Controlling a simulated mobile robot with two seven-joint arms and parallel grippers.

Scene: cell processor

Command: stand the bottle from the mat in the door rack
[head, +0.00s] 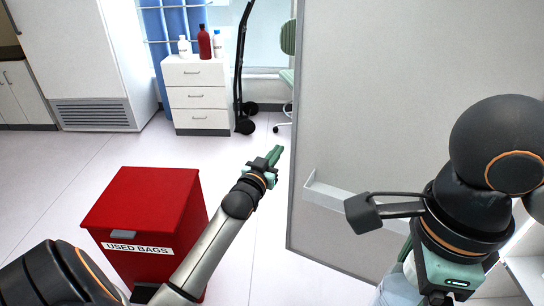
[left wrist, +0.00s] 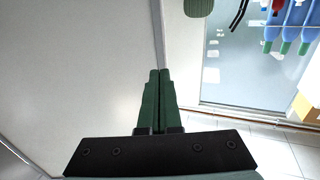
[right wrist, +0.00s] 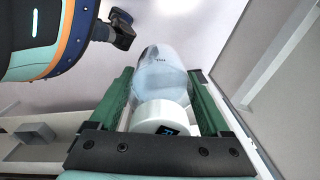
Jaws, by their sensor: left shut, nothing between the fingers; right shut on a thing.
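The bottle (right wrist: 160,80), pale and translucent with a white cap, lies between the fingers of my right gripper (right wrist: 164,92) in the right wrist view. Part of it shows at the lower right of the head view (head: 397,288), where my right arm hides most of the gripper. The door rack (head: 330,195) is a pale ledge on the inner face of the large grey door (head: 400,90); its right part is hidden behind my right arm. My left gripper (head: 277,152) is shut and empty, left of the door edge; its closed fingers show in the left wrist view (left wrist: 159,85). The mat is not in view.
A red used-bags bin (head: 150,210) stands on the floor under my left arm. A white drawer unit (head: 200,95) with a red bottle (head: 204,43) and white bottles stands at the back. The floor between the bin and door is clear.

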